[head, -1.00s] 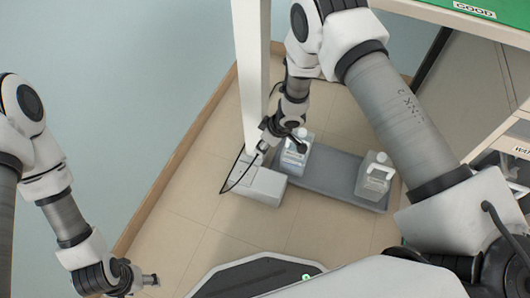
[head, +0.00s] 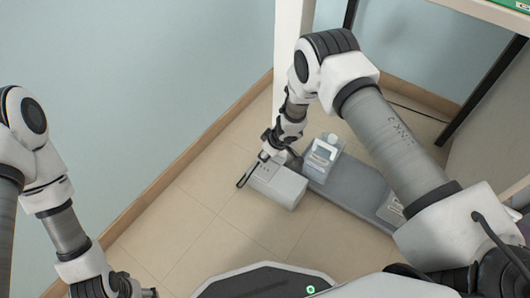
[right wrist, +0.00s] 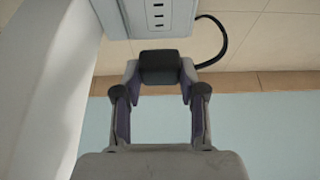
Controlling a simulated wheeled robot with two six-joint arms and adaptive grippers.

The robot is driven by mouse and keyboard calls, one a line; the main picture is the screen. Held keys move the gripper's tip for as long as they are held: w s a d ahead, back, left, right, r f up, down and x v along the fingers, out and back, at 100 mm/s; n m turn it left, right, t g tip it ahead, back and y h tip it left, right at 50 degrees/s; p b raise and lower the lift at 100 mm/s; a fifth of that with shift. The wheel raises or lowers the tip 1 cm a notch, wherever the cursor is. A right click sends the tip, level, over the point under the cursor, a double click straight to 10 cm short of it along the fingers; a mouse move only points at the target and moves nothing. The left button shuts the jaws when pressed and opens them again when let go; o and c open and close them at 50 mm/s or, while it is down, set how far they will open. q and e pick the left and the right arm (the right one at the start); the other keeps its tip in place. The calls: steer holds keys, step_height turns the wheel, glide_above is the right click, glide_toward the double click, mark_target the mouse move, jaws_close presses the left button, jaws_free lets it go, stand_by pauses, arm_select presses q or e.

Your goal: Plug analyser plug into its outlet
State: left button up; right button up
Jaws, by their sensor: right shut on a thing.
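A black analyser plug (right wrist: 160,68) sits between the fingertips of my right gripper (right wrist: 160,75), which is shut on it. A black cable (right wrist: 217,42) curves away to the right of the plug. The pale grey outlet box (right wrist: 180,18), with a column of dark slots, is just beyond the plug.
A white table leg (head: 290,50) stands behind the gripper. Tiled floor left of the box is clear.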

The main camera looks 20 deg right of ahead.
mark_target(262, 167)
steer(key=shift+f+b, duration=2.7)
steer(key=shift+f, duration=0.2)
steer(key=shift+r+p, duration=0.1)
steer(key=shift+p, duration=0.5)
steer(key=shift+f+b, duration=0.45)
steer(key=shift+f, duration=0.2)
steer(key=o, duration=1.1)
steer(key=shift+o, duration=0.2)
steer(key=v, duration=1.2)
